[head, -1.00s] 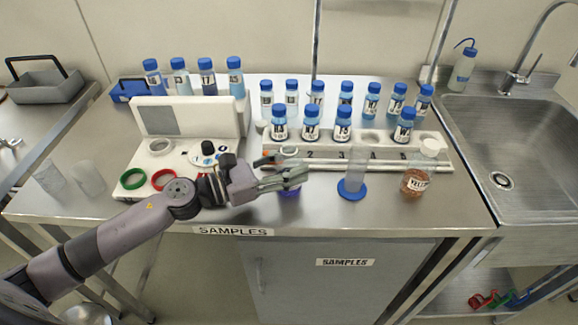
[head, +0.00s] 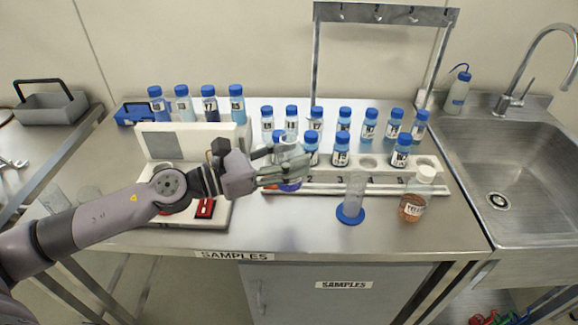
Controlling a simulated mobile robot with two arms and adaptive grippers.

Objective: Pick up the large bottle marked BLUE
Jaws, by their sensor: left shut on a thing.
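My left gripper (head: 288,171) reaches in from the left over the front of the bench and is shut on a large bottle (head: 290,186). The fingers hide most of this bottle. Blue-purple liquid shows below the fingers and a pale top appears just above them. Its label cannot be read from here. Another large bottle (head: 411,208), with orange liquid, a white cap and a label that seems to read YELLOW, stands at the right front. My right gripper is not in view.
A white rack (head: 428,187) with several blue-capped sample bottles (head: 341,149) stands behind the gripper. A clear cylinder on a blue base (head: 350,213) stands to its right. A white device (head: 187,142) stands left, partly behind my arm. The sink (head: 510,175) is far right.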

